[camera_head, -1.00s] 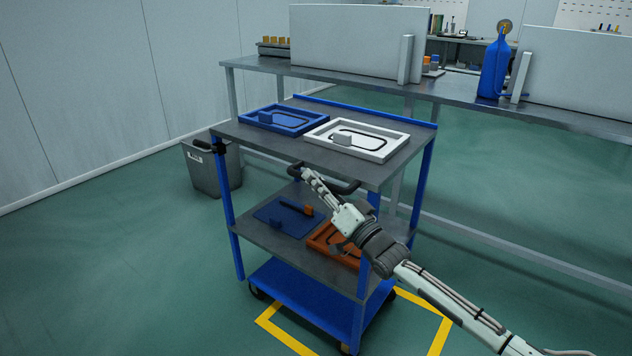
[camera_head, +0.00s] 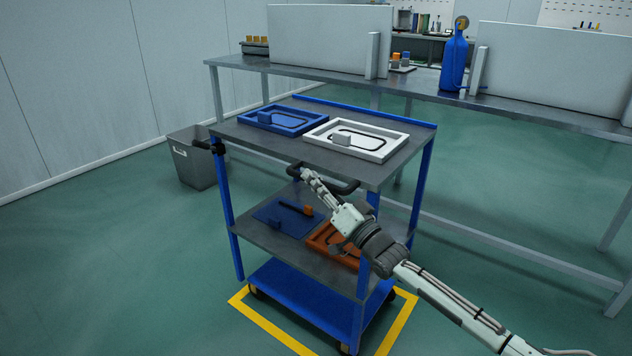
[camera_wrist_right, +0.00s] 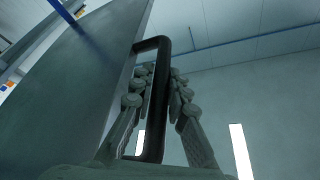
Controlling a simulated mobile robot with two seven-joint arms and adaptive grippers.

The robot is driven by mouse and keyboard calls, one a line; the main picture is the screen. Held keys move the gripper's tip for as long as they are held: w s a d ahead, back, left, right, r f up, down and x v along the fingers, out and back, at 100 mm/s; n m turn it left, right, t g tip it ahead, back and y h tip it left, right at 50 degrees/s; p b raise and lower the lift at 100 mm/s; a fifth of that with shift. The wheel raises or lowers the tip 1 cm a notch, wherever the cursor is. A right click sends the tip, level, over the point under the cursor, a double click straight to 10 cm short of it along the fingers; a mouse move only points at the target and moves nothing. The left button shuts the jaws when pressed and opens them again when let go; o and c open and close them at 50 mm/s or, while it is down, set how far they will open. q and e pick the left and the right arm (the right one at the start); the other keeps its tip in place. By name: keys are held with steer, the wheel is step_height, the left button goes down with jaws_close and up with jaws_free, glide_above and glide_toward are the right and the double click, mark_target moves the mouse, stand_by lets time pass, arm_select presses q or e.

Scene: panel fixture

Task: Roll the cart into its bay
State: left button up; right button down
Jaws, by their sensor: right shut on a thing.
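The cart (camera_head: 275,244) is a blue-framed, grey-shelved trolley standing upright in the middle of the head view. Its dark handle (camera_head: 345,190) is on the near side of the top shelf. My right gripper (camera_head: 308,175) is shut on this handle; in the right wrist view its fingers (camera_wrist_right: 158,85) lie on both sides of the handle bar (camera_wrist_right: 160,43). The bay is a yellow floor outline (camera_head: 262,320). Its lines show to the left and right of the cart's base; the near end is cut off by the frame, and the cart hides part of the far side. My left gripper is not in view.
The cart carries a blue tray (camera_head: 284,111) and a white tray (camera_head: 382,152) on top, an orange tray (camera_head: 318,240) below. A grey bin (camera_head: 190,165) stands at left. A long workbench (camera_head: 520,112) runs behind. The floor on the right is clear.

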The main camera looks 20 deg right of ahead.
steer(key=shift+s+d, duration=0.2)
steer(key=shift+s, duration=0.05)
steer(key=c, duration=1.5)
jaws_free()
steer(key=v, duration=1.2)
